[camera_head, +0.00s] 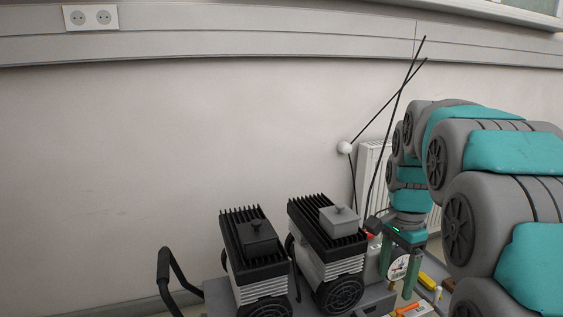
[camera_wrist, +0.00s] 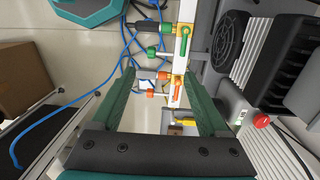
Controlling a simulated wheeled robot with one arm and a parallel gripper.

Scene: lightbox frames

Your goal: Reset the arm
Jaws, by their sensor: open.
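My gripper (camera_head: 398,284) hangs at the end of my grey and teal arm, on the right of the head view. Its two green fingers point down and are apart, with no object held between them. They are over the right part of a cart, beside the right finned machine (camera_head: 338,262). In the wrist view my gripper (camera_wrist: 160,78) is also spread open. A white manifold (camera_wrist: 176,90) with green and orange valve handles lies beyond and between the fingers. How high the fingertips are above it I cannot tell.
A second finned machine (camera_head: 258,268) stands left of the first. A black cart handle (camera_head: 172,278) is at the lower left. A white radiator (camera_head: 371,172) is behind my arm. Blue hoses (camera_wrist: 48,112), a red button (camera_wrist: 261,121) and a cardboard box (camera_wrist: 24,80) show in the wrist view.

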